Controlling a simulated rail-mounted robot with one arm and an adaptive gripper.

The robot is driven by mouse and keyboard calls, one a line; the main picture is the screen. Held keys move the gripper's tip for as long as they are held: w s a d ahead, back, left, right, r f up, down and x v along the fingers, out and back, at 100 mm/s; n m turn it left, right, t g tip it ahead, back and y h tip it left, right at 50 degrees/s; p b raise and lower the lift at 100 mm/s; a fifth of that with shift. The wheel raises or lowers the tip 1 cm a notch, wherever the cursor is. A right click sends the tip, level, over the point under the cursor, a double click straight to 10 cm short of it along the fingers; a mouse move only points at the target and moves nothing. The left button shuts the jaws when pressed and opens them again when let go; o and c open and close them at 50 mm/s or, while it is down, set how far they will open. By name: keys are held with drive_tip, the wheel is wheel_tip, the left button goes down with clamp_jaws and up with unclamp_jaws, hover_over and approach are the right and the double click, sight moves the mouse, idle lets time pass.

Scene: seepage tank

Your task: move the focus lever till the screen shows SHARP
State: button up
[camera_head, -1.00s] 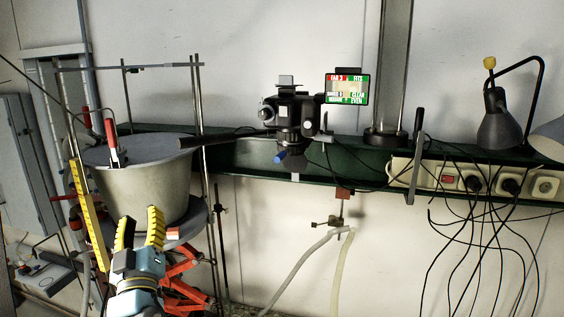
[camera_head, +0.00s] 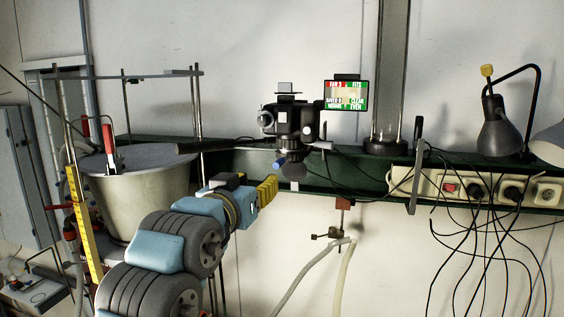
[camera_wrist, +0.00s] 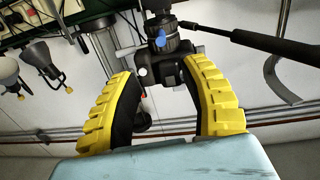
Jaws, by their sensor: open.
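A black camera (camera_head: 292,121) is mounted at the dark green rail, its lens pointing down. A short blue-tipped lever (camera_head: 280,163) juts from the lens at the left; it also shows in the wrist view (camera_wrist: 160,39). I take this for the focus lever. The small screen (camera_head: 346,94) beside the camera shows red and green labels; the top left one seems to read FAR 3, and I see no SHARP. My gripper (camera_head: 267,190) is below and left of the lever, apart from it. In the wrist view, its yellow fingers (camera_wrist: 160,72) are spread and empty.
A long dark handle (camera_head: 215,145) sticks out left from the camera. A grey tub (camera_head: 145,200) stands at left among metal rods. A power strip (camera_head: 470,185) with hanging black cables and a lamp (camera_head: 500,125) are at right. The wall below the camera is mostly free.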

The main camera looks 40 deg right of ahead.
sight(282, 158)
drive_tip(key=p+x, duration=0.3)
drive_tip(key=x, duration=1.2)
drive_tip(key=shift+w+d+r, duration=0.1)
drive_tip(key=shift+w+d, duration=0.1)
drive_tip(key=shift+d, duration=0.15)
clamp_jaws()
